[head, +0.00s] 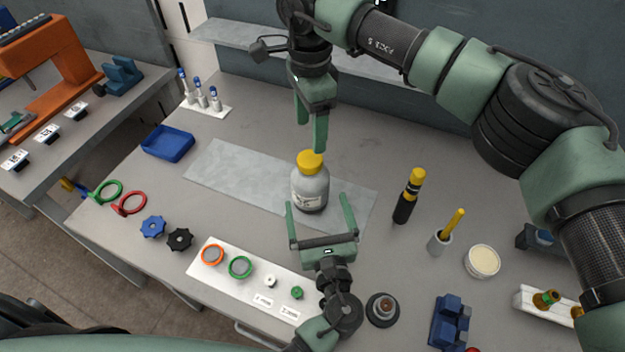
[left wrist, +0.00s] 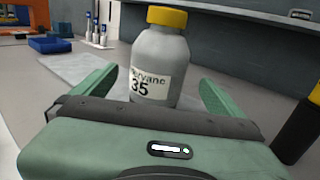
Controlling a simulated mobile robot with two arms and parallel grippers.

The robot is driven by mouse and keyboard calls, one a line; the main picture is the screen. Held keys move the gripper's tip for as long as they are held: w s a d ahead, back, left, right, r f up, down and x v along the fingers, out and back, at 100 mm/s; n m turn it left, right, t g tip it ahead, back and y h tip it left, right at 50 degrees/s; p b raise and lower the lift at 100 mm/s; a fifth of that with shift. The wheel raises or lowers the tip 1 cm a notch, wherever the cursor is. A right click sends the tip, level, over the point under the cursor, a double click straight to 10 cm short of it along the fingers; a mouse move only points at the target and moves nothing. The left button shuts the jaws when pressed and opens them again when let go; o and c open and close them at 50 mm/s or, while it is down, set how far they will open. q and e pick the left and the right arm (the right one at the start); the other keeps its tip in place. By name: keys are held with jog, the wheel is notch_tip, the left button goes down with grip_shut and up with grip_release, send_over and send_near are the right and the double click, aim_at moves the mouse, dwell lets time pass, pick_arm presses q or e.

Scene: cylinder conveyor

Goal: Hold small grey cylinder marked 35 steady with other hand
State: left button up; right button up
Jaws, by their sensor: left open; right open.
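The small grey cylinder (head: 309,187) with a yellow cap stands upright on a pale grey mat (head: 232,172). In the left wrist view the grey cylinder (left wrist: 158,60) shows a white label with "35". My left gripper (head: 320,212) is open in front of it, its fingers to either side of the lower body; the left wrist view (left wrist: 150,95) shows gaps between fingers and cylinder. My right gripper (head: 309,125) is open above and behind the yellow cap, pointing down, apart from it.
A black and yellow tool (head: 408,196) stands right of the cylinder. A grey cup (head: 440,241) with a yellow stick and a round cream dish (head: 482,261) are farther right. A blue tray (head: 168,143) lies left. A white board (head: 215,272) with rings lies at the front.

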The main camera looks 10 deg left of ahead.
aim_at(314, 197)
pick_arm(q)
jog(key=x, duration=0.5)
jog(key=shift+w+a+r, duration=0.1)
jog(key=shift+a+r, duration=0.05)
pick_arm(e)
jog(key=shift+s+r, duration=0.15)
jog(key=shift+s, duration=0.1)
pick_arm(q)
jog(key=shift+w+a, duration=0.1)
jog(key=shift+w, duration=0.15)
jog(key=shift+s, duration=0.15)
pick_arm(e)
jog(key=shift+s, duration=0.1)
